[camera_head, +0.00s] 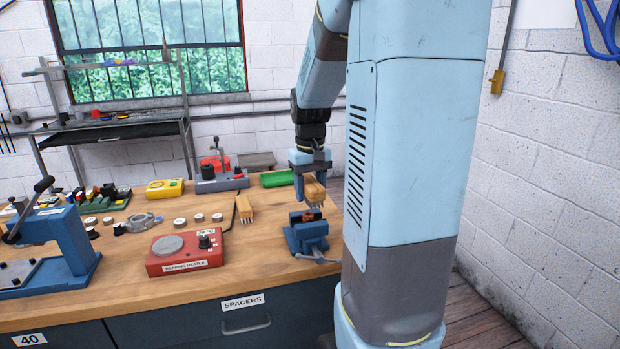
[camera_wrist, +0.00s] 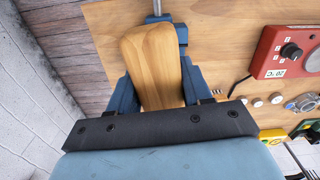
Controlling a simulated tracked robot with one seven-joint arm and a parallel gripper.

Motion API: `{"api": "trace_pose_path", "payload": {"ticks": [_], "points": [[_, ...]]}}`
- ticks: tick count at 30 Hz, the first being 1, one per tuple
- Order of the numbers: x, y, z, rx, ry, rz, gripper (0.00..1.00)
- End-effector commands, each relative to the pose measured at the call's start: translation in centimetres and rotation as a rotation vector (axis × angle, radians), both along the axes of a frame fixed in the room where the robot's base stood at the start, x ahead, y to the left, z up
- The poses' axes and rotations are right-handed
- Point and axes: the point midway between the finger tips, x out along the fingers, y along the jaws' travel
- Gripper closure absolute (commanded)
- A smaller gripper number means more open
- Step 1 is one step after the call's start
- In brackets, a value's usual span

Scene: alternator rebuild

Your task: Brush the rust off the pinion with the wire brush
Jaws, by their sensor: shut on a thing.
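My gripper (camera_head: 309,172) is shut on a wooden-backed wire brush (camera_head: 314,191), whose bristles point down. The brush is a little above the blue vise (camera_head: 308,237) at the right end of the bench. A small dark and rusty-orange part, seemingly the pinion (camera_head: 304,215), sits between the vise jaws. I cannot tell whether the bristles touch it. In the wrist view, the brush's wooden back (camera_wrist: 155,65) hides the pinion, and blue vise parts (camera_wrist: 181,33) show behind it.
A red bearing heater (camera_head: 184,252) stands at front centre. A green tray (camera_head: 277,178) and a red-and-grey device (camera_head: 221,180) are behind. A blue press (camera_head: 52,243) stands at left. The bench front right is clear.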

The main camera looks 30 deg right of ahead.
Motion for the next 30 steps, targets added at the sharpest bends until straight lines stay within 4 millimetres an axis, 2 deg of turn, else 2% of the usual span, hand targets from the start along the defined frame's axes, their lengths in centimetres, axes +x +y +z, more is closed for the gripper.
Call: {"api": "trace_pose_path", "payload": {"ticks": [15,30], "points": [[0.0,0.0,3.0,0.0,-0.001,0.001,1.0],[0.0,0.1,3.1,0.0,0.0,0.002,1.0]]}}
